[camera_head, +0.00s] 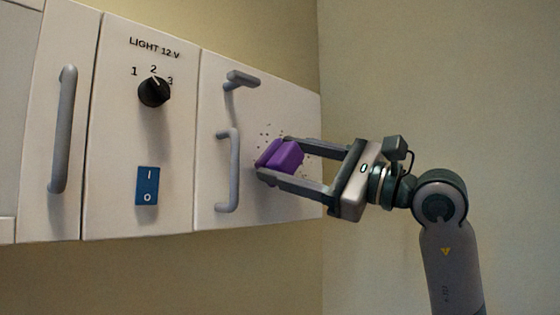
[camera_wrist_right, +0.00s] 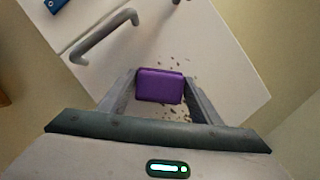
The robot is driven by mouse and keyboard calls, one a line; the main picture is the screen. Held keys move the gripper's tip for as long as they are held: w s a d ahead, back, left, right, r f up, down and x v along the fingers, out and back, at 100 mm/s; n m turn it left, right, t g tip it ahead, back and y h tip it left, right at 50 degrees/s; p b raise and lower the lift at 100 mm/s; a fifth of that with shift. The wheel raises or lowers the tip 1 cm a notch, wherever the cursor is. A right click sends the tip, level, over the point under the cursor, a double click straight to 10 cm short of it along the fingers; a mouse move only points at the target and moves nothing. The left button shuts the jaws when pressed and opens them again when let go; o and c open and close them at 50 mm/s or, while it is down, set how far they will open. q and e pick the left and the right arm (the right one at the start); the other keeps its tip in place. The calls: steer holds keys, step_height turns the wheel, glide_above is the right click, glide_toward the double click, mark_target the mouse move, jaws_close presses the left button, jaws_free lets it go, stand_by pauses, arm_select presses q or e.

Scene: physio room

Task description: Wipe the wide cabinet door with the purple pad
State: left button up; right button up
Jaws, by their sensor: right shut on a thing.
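The wide cabinet door (camera_head: 268,208) is the white right-hand panel of the wall cabinet, and it also shows in the wrist view (camera_wrist_right: 215,50). Small dark specks (camera_head: 266,131) mark it around the pad; some show in the wrist view (camera_wrist_right: 178,65). My right gripper (camera_head: 273,160) is shut on the purple pad (camera_head: 284,155), with one finger above it and one below. The pad is at the door's face; I cannot tell whether it touches. In the wrist view the pad (camera_wrist_right: 160,86) sits between the fingers. My left gripper is not in view.
The door has a vertical grey handle (camera_head: 234,170) left of the pad and a grey hook (camera_head: 241,79) above it. Further left are a black knob (camera_head: 154,91), a blue switch (camera_head: 147,185) and another long handle (camera_head: 64,130). Bare wall (camera_head: 440,90) lies to the right.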

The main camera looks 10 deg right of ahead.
steer(key=shift+w+d, duration=0.15)
steer(key=shift+d, duration=0.05)
stand_by(0.3)
steer(key=shift+w+d, duration=0.55)
steer(key=shift+d, duration=0.2)
steer(key=shift+w+d, duration=0.55)
steer(key=shift+d, duration=0.2)
steer(key=shift+w+d, duration=0.1)
steer(key=shift+w+d+p, duration=0.2)
steer(key=shift+w+d, duration=0.3)
steer(key=shift+d, duration=0.25)
steer(key=shift+w+d+p, duration=0.15)
steer(key=shift+w+d, duration=0.3)
steer(key=shift+d, duration=0.25)
steer(key=shift+w+d+p, duration=0.2)
steer(key=shift+w+d, duration=0.35)
steer(key=shift+d, duration=0.25)
steer(key=shift+w+d+p, duration=0.15)
steer(key=shift+w+d, duration=0.35)
steer(key=shift+d, duration=0.3)
